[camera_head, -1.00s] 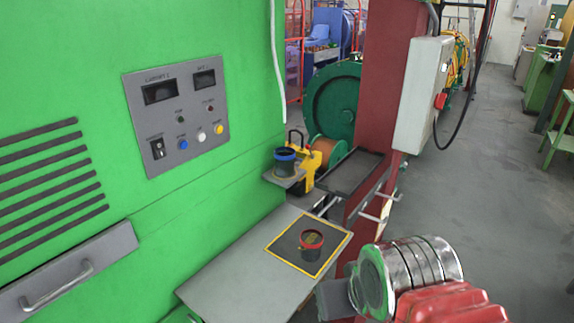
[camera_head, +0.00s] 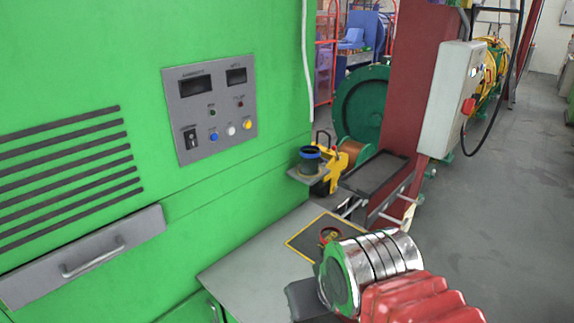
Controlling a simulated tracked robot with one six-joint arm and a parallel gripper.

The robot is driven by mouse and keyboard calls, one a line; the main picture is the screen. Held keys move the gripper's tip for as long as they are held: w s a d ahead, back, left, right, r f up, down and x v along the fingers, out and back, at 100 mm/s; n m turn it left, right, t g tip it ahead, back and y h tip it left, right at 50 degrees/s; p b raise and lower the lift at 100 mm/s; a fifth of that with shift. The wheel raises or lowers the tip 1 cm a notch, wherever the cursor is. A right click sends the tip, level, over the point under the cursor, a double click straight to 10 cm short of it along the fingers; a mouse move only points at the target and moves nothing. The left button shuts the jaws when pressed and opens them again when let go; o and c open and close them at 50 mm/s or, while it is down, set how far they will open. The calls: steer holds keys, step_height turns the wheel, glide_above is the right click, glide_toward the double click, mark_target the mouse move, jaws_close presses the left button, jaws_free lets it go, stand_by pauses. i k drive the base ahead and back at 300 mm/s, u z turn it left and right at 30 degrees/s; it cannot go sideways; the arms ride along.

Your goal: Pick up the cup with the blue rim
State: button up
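The cup with the blue rim (camera_head: 310,160) is dark and stands upright on a small grey shelf (camera_head: 299,177) at the right end of the green machine. My arm's silver and red links fill the lower right of the view, in front of the table. The fingers of my gripper do not show. Nothing of mine touches the blue-rimmed cup.
The grey table (camera_head: 246,268) is bare left of the mat. A dark tray (camera_head: 374,172) lies right of the shelf, by a red column (camera_head: 412,85) with a grey switch box (camera_head: 452,100). A green control cabinet (camera_head: 80,60) fills the left. Floor (camera_head: 500,190) is open at right.

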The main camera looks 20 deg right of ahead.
mark_target(310, 155)
steer(key=u, duration=3.85)
steer(key=k, duration=1.5)
